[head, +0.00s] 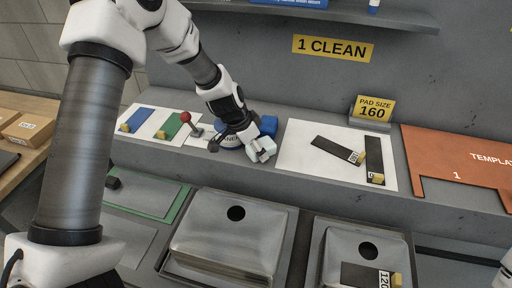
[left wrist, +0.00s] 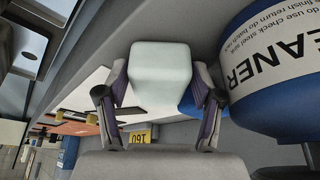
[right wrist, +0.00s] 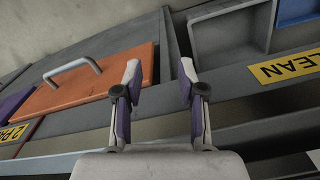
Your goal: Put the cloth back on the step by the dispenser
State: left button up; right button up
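The cloth (head: 266,146) is a pale, folded block just right of the dispenser (head: 229,141), a round blue-and-white container lettered CLEANER. My left gripper (head: 257,150) is around the cloth, low over the grey step (head: 270,175). In the left wrist view the cloth (left wrist: 160,75) sits between both fingers, which press its sides, and the dispenser (left wrist: 270,75) is close on the right. I cannot tell whether the cloth touches the step. My right gripper (right wrist: 158,85) is open and empty in the right wrist view; its fingers are outside the head view.
A blue block (head: 268,125) is behind the cloth. A red-knobbed lever (head: 187,118) stands left of the dispenser. A white sheet (head: 300,160) with dark pads lies to the right. An orange panel with a handle (right wrist: 90,85) is near my right gripper.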

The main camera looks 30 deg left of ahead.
pick_arm(q)
jog(key=shift+r, duration=0.15)
jog(key=p+v, duration=0.2)
jog(key=v, duration=0.5)
jog(key=shift+r, duration=0.25)
jog(key=shift+a, duration=0.1)
jog(key=shift+s, duration=0.15)
